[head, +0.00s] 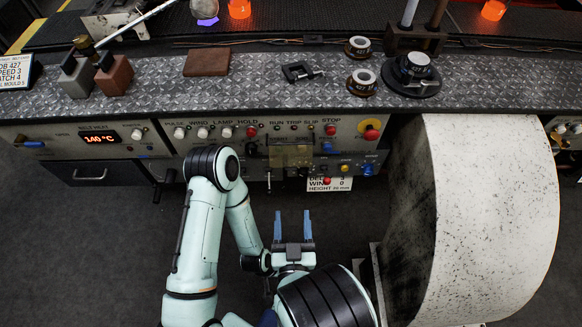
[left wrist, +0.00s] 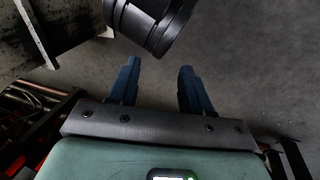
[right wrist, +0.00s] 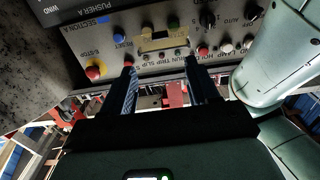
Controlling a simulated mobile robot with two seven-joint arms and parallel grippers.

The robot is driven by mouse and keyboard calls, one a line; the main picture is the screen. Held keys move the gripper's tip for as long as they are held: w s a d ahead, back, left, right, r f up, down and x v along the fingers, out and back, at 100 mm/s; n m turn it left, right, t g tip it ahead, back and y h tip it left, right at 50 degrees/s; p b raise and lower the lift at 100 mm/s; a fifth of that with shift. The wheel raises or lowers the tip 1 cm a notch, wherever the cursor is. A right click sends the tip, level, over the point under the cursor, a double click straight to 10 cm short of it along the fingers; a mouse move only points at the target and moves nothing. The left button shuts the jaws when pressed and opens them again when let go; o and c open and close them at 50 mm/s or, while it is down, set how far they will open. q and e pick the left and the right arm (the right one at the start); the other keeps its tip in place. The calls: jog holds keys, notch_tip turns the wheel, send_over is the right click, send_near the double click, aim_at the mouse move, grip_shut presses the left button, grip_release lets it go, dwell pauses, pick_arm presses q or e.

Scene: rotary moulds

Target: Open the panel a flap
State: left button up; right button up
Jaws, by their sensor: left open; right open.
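The flap (head: 291,155) is a small amber, see-through cover on the grey control panel (head: 345,135), below the row of small knobs. It also shows in the right wrist view (right wrist: 163,41), where the panel appears upside down. The flap looks closed, lying over part of the panel face. My right gripper (head: 293,222) is open and empty, in front of and below the panel, apart from the flap. In the right wrist view its fingers (right wrist: 160,68) point at the panel around the flap. My left gripper (left wrist: 159,68) is open and empty over dark floor; I cannot make it out in the head view.
A red and yellow stop button (head: 370,130), blue knobs and a hanging label (head: 329,184) are close to the flap. A large pale drum-like housing (head: 490,215) stands at the right. A metal ledge (head: 250,85) with blocks and dials runs above the panel.

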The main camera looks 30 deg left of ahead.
send_near(291, 158)
jog(key=w+a, duration=0.1)
jog(key=w+f, duration=0.1)
jog(key=w, duration=0.1)
jog(key=w+a, duration=0.1)
jog(key=shift+w+a+f+b, duration=0.25)
jog(key=shift+a+f+b, duration=0.1)
jog(key=shift+b, duration=0.05)
grip_shut()
